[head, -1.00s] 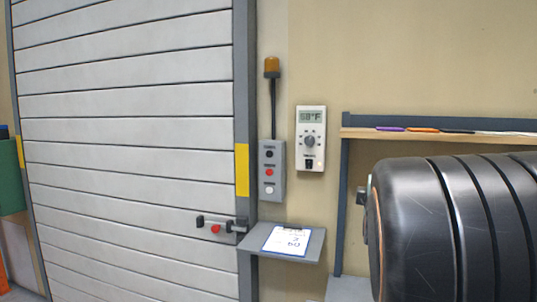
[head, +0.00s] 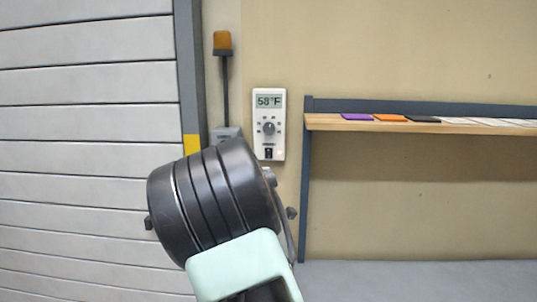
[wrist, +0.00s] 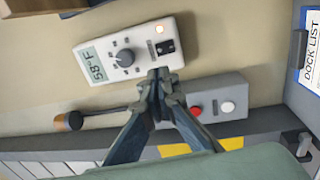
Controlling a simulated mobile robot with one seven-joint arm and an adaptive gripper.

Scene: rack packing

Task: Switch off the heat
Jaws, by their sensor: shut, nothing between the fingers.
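The white thermostat (head: 259,101) is on the wall with a "58°F" display, a grey round dial and a black switch (head: 268,153) low on its face. In the wrist view the thermostat (wrist: 95,88) lies sideways, with the switch (wrist: 165,47) at its right end and a small pale light beside it. My gripper (wrist: 160,72) is shut and empty. Its fingertips overlap the thermostat's edge in the picture, just below the switch; I cannot tell if they touch. In the head view my arm hides the fingertips. The switch's position is unclear.
A grey button box (wrist: 215,105) with red and white buttons is beside the thermostat, under an amber lamp (head: 222,41). A roller door (head: 85,130) is left. A wooden shelf (head: 430,124) with coloured cards is right. A "DOCK LIST" clipboard (wrist: 312,60) is near the wrist.

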